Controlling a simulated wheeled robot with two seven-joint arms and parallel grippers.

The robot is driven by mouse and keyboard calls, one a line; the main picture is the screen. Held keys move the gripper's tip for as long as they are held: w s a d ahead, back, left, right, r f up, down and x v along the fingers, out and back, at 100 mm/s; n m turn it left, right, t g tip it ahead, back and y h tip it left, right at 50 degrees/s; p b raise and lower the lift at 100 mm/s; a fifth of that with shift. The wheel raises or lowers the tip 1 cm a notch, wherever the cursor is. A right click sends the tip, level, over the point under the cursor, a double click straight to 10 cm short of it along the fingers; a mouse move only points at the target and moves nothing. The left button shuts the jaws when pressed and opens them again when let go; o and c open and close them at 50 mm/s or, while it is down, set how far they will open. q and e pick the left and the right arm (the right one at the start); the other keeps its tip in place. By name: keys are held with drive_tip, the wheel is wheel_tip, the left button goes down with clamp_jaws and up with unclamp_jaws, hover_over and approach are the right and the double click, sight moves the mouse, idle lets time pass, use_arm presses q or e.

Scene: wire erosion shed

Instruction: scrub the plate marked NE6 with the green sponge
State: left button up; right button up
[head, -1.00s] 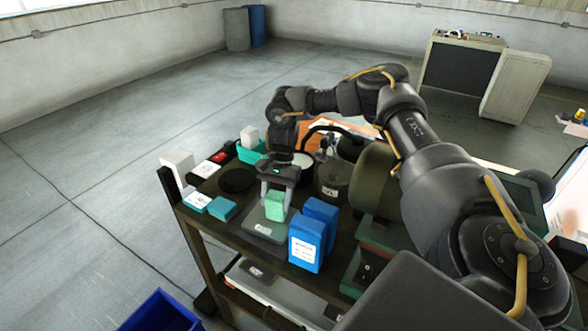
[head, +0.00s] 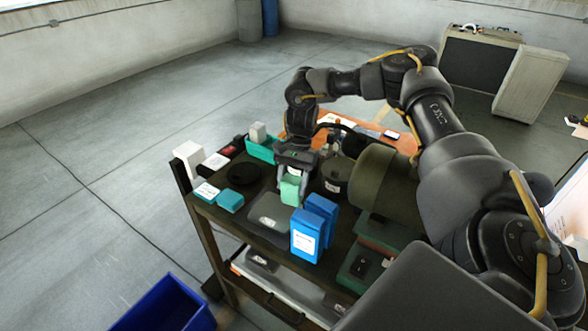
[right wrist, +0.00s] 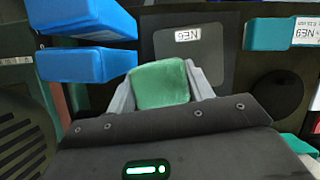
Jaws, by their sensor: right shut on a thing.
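The green sponge (head: 290,188) is a small block held in my right gripper (head: 291,180), whose two fingers are shut on its sides. The dark grey plate (head: 258,207) lies flat on the cart top, with a white label at its near edge. In the right wrist view the label on the plate (right wrist: 205,68) appears upside down and seems to read NE6. The sponge (right wrist: 162,84) covers part of the plate's edge farthest from the label there. I cannot tell whether it touches the plate. My left gripper is not in view.
Two blue boxes (head: 307,236) stand right of the plate. A black disc (head: 243,174), teal blocks (head: 230,202) and a teal tray (head: 261,149) are left and behind. A dark green machine (head: 382,188) stands right. A blue bin (head: 165,308) is on the floor.

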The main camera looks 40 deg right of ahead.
drive_tip(key=shift+r+p, duration=0.65)
drive_tip(key=shift+r, duration=0.5)
drive_tip(key=shift+f, duration=0.1)
